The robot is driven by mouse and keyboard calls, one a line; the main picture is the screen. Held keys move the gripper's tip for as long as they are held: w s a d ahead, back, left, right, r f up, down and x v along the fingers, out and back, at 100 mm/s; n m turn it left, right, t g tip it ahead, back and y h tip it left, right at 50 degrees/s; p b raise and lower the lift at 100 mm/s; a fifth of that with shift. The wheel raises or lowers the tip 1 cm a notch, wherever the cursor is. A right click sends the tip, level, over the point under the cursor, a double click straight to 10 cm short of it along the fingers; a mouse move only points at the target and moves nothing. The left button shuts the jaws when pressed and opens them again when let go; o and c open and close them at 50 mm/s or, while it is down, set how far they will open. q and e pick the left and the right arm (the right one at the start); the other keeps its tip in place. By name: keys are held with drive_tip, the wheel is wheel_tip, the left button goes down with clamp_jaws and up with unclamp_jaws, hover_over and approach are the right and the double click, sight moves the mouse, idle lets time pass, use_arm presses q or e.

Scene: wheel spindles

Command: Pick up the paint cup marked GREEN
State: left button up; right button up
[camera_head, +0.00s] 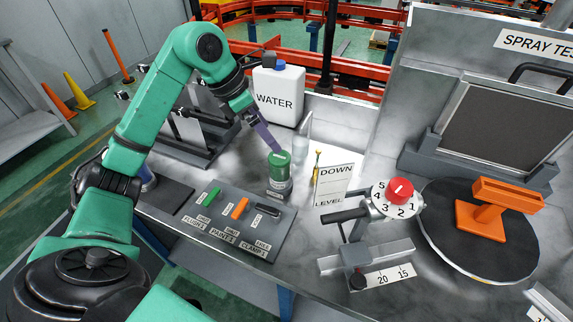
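A paint cup (279,178) with a green top and a darker body stands upright on the grey bench, near the middle of the camera_head view. A small label shows low on it, too small to read. My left gripper (272,146) comes down from the upper left, its fingertips at the cup's top rim. From this angle I cannot tell whether the fingers touch or straddle the rim, or how far apart they are. My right gripper is not in view.
A DOWN/LEVEL card (333,185) stands close right. A red-knobbed dial (400,191) and orange stand (484,219) are farther right.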

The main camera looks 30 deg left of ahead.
sight(284, 165)
use_arm(q)
drive_tip(key=shift+y, duration=0.3)
drive_tip(key=x, duration=0.2)
drive_tip(key=p+x, duration=0.1)
drive_tip(key=s+x, duration=0.1)
drive_tip(key=x, duration=0.1)
drive_tip(key=shift+w+a+f+p, duration=0.1)
drive_tip(key=shift+a+f+p, duration=0.15)
drive_tip(key=shift+f+p, duration=0.25)
drive_tip(key=p+x, duration=0.2)
drive_tip(key=x, duration=0.6)
drive_tip(key=shift+f, duration=0.25)
drive_tip(key=c, duration=1.4)
clamp_jaws()
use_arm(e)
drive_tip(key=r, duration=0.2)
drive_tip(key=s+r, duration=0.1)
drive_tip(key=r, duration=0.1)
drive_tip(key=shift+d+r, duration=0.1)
use_arm(q)
drive_tip(key=shift+r, duration=0.2)
